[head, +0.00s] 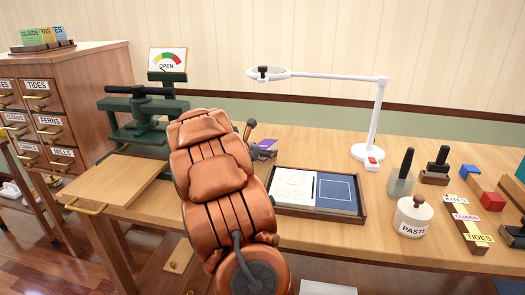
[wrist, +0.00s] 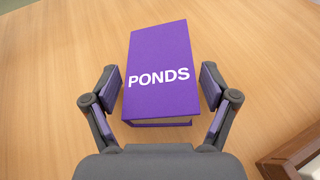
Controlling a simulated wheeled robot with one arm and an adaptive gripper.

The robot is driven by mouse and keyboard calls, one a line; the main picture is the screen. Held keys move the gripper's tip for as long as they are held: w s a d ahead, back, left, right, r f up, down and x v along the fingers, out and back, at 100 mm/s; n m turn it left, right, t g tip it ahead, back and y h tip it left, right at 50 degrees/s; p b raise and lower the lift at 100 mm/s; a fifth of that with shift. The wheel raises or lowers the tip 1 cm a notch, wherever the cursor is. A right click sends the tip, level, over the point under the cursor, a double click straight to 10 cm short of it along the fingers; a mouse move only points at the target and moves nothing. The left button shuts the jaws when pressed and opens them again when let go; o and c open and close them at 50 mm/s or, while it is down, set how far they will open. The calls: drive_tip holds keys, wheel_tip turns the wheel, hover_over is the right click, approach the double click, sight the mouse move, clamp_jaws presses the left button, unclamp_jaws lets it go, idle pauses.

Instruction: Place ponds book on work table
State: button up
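The purple ponds book (wrist: 160,60), with white lettering, lies flat on the wooden work table (wrist: 55,60), cover up. In the head view only a small purple part of the book (head: 267,145) shows, just right of my arm, which hides the rest. My gripper (wrist: 158,88) is open above the book's near end. One finger stands on each side of the book, with a narrow gap at both sides. In the head view my gripper is mostly hidden behind my arm. The work table (head: 330,237) runs across the view.
A dark-framed tray (head: 318,210) with a white and a blue panel lies right of the book. A white lamp (head: 369,150), a paste jar (head: 412,215) and stamps stand further right. A green press (head: 140,120) stands left. A drawer cabinet (head: 85,75) is at far left.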

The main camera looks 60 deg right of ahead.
drive_tip(key=shift+r, duration=0.2)
drive_tip(key=shift+a+r, duration=0.15)
drive_tip(key=shift+a, duration=0.2)
drive_tip(key=p+v, duration=0.2)
drive_tip(key=v, duration=0.9)
drive_tip(key=shift+a, duration=0.15)
